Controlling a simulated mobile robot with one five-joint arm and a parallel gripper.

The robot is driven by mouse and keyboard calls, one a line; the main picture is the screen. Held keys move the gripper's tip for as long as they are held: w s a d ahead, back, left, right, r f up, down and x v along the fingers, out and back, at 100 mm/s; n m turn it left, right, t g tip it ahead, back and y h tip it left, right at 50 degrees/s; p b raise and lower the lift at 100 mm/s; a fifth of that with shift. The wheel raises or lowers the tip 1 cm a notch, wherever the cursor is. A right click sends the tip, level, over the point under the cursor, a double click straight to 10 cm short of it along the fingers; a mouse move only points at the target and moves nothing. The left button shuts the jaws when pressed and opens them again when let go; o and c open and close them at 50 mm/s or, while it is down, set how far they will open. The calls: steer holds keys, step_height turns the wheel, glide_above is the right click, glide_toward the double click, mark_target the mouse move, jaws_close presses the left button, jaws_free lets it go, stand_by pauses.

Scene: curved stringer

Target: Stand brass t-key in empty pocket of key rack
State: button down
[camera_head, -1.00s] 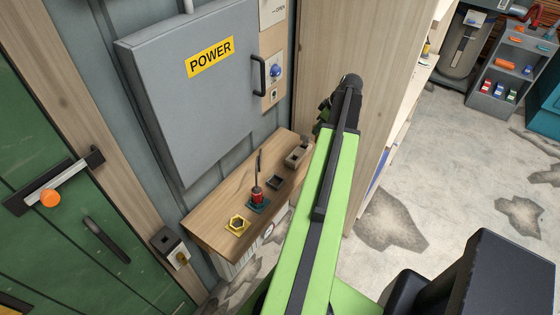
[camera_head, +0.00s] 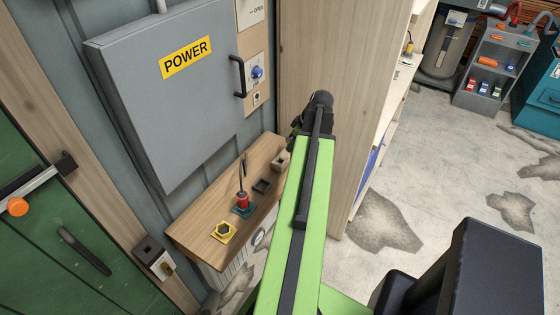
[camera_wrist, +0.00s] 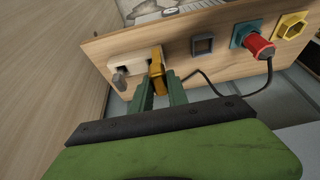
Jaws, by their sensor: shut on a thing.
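The brass t-key (camera_wrist: 157,66) is between the green fingers of my gripper (camera_wrist: 159,78) in the wrist view, and the fingers are shut on it. The pale key rack (camera_wrist: 136,57) is on the wooden shelf, just behind and to the left of the key. A dark opening and a grey key (camera_wrist: 119,82) show at its left end. The brass key overlaps the rack's right end; I cannot tell whether it is in a pocket. In the head view the rack (camera_head: 280,160) is partly beside my arm, and the fingertips and key are hidden.
The shelf (camera_head: 195,232) also holds a dark square socket (camera_head: 262,186), a red plug (camera_head: 242,200) with a cable, and a yellow hexagonal socket (camera_head: 223,232). A grey POWER cabinet (camera_head: 150,110) hangs above. A wooden panel (camera_head: 345,60) stands close right of the shelf.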

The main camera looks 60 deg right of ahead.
steer(key=w+f+b, duration=0.2)
steer(key=f, duration=0.1)
steer(key=w+d+f+b, duration=0.1)
steer(key=w+f+b, duration=0.1)
steer(key=f+b, duration=0.1)
steer(key=w+d+f+b, duration=0.1)
steer(key=w+f+b, duration=0.1)
steer(key=w+f, duration=0.1)
steer(key=shift+d+b, duration=0.1)
steer(key=shift+b, duration=0.2)
steer(key=shift+r, duration=0.25)
steer(key=shift+f, duration=0.25)
steer(key=c, duration=1.3)
jaws_free()
steer(key=shift+r, duration=0.1)
